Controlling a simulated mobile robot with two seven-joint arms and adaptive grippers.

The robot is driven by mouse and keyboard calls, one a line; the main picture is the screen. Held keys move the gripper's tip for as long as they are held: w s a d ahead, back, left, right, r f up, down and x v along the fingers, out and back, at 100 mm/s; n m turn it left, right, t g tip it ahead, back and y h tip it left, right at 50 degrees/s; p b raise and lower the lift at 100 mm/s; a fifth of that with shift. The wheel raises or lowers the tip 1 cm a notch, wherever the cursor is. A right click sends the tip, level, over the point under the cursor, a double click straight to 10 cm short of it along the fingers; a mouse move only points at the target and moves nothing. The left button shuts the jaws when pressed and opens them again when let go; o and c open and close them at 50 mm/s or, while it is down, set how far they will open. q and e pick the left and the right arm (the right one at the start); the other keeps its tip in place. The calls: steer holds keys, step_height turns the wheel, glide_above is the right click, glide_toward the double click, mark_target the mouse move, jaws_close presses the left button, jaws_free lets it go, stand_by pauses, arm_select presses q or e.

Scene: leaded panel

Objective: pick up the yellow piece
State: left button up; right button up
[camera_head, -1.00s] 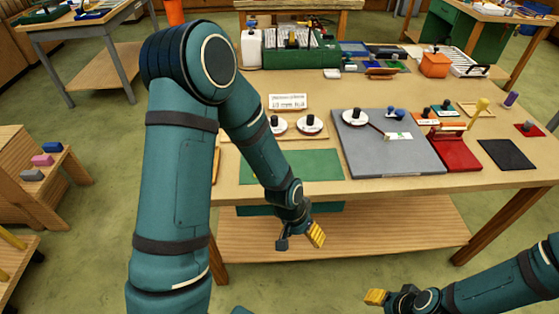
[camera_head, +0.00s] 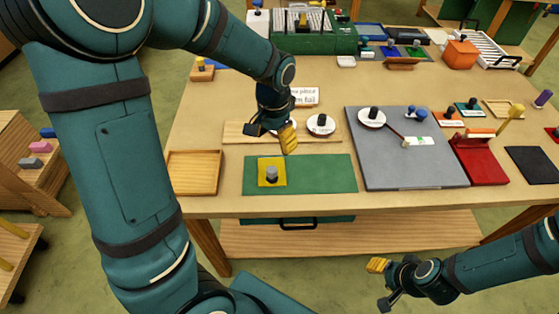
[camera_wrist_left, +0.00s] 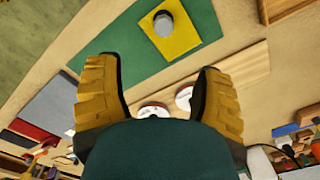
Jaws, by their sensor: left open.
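The yellow piece (camera_head: 279,163) is a flat square with a grey knob (camera_head: 271,174) standing on it. It lies on the left part of the green mat (camera_head: 325,173). In the left wrist view the yellow piece (camera_wrist_left: 185,40) shows whole at the top, beyond the fingertips. My left gripper (camera_head: 271,133) is open and empty. It hangs above the table, behind the yellow piece and apart from it. Its two yellow-padded fingers stand wide apart in the left wrist view (camera_wrist_left: 155,88). My right gripper (camera_head: 380,284) is open and empty, in front of the table's edge.
An empty wooden tray (camera_head: 194,173) sits left of the mat. A wooden board (camera_head: 240,133) with round white-labelled pieces lies behind it. A grey slab (camera_head: 400,165) is on the right, then a red stand (camera_head: 478,168). A green crate (camera_head: 335,40) stands at the back.

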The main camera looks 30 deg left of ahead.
mark_target(272, 169)
arm_select(q)
steer(key=f, duration=0.4)
steer(key=f+b, duration=0.1)
steer(key=f, duration=0.2)
steer(key=shift+s+f, duration=0.1)
steer(key=shift+s, duration=0.25)
steer(key=shift+a+f+b, duration=0.15)
steer(key=shift+f+b, duration=0.1)
steer(key=shift+f, duration=1.3)
steer(key=shift+a+f+b, duration=0.15)
steer(key=shift+f+b, duration=0.05)
steer(key=shift+f, duration=1.3)
jaws_close()
